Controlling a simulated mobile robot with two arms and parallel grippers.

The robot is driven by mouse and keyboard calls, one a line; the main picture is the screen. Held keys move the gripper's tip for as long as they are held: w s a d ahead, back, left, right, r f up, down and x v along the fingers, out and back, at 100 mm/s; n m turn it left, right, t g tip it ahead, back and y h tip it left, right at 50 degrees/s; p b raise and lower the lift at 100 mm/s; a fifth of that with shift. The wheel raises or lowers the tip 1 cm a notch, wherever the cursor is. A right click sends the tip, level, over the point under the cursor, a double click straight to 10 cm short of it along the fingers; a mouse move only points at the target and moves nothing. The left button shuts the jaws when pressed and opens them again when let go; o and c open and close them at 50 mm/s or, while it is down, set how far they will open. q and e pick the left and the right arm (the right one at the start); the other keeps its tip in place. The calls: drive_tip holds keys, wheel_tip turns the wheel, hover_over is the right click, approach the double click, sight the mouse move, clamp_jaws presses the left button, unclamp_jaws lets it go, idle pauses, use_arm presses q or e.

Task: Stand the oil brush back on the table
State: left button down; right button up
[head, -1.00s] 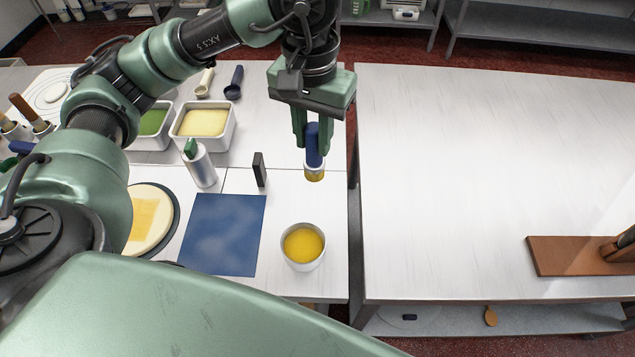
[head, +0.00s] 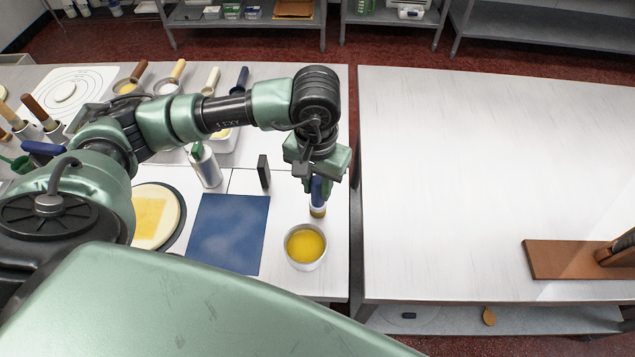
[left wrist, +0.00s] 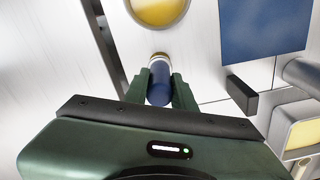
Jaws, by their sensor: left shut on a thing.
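The oil brush (head: 318,211) has a blue handle and a pale, yellowish lower end. My left gripper (head: 317,193) is shut on its blue handle and holds it upright, lower end down, just behind the bowl of yellow oil (head: 305,246). In the left wrist view the brush (left wrist: 158,82) lies between the two green fingers (left wrist: 158,92), with the oil bowl (left wrist: 158,10) beyond it. I cannot tell whether the lower end touches the white table (head: 332,278). My right gripper is not in view.
A small dark upright block (head: 263,171) and a blue mat (head: 228,233) are left of the brush. A metal bottle (head: 206,166) stands farther left. A gap separates this table from the mostly clear right table (head: 480,170), which bears a brown board (head: 560,259).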

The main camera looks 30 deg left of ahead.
use_arm(q)
drive_tip(key=shift+f, duration=0.1)
drive_tip(key=c, duration=1.2)
unclamp_jaws()
drive_tip(key=shift+o, duration=0.2)
drive_tip(key=shift+r, duration=0.3)
wheel_tip(320, 180, up, 11)
drive_tip(key=b, duration=0.3)
drive_tip(key=shift+d+f, duration=0.1)
drive_tip(key=shift+f, duration=0.1)
drive_tip(key=shift+s+r, duration=0.1)
drive_tip(key=shift+r, duration=0.5)
